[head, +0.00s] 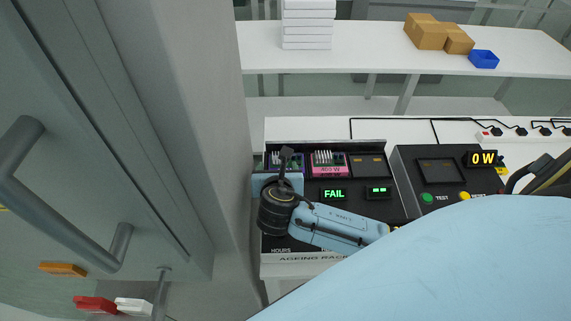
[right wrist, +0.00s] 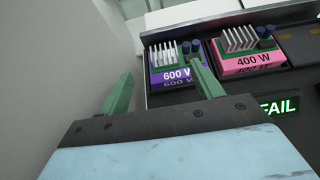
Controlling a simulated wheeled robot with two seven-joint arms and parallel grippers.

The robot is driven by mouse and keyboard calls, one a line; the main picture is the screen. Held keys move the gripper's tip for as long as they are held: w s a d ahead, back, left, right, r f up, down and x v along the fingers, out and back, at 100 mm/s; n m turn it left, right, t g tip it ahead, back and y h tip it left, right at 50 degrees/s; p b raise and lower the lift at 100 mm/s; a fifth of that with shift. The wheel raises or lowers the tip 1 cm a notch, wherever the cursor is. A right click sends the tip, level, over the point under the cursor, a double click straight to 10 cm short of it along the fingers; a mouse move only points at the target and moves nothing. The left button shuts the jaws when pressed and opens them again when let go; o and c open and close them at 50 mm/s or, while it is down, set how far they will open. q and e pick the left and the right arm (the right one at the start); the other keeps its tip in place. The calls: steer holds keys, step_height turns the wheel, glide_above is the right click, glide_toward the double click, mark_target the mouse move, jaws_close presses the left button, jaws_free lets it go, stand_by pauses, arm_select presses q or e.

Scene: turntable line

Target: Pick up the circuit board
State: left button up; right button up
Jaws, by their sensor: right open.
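Two circuit boards with silver heatsinks sit in slots of the black ageing rack (head: 310,258). The purple board labelled 600 W (right wrist: 172,72) is in the left slot, and in the head view it is mostly hidden behind my right gripper (head: 286,160). The pink board labelled 400 W (head: 328,163) is beside it, and it also shows in the right wrist view (right wrist: 243,60). My right gripper is open and empty, its green fingers (right wrist: 163,82) pointing toward the purple board from the near side. I cannot tell whether they touch it. My left gripper is not in view.
A green FAIL display (head: 333,194) is below the pink board. The slot (head: 368,165) right of it looks empty. A test unit (head: 438,170) reading 0 W stands to the right. A grey wall (head: 190,120) stands close on the left. A shelf (head: 370,60) with boxes is behind.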

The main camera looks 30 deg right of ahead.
mark_target(280, 162)
steer(key=shift+w+d+f, duration=0.5)
steer(key=shift+w+d, duration=0.1)
steer(key=shift+d, duration=0.1)
steer(key=x, duration=0.2)
steer(key=shift+w+d+f, duration=0.1)
steer(key=shift+w+d, duration=0.05)
steer(key=shift+d, duration=0.05)
steer(key=shift+w+d+f+b, duration=0.15)
steer(key=shift+w+b, duration=0.05)
steer(key=shift+b, duration=0.1)
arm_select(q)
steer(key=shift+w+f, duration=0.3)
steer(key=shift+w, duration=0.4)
arm_select(e)
steer(key=shift+w, duration=0.1)
steer(key=c, duration=1.2)
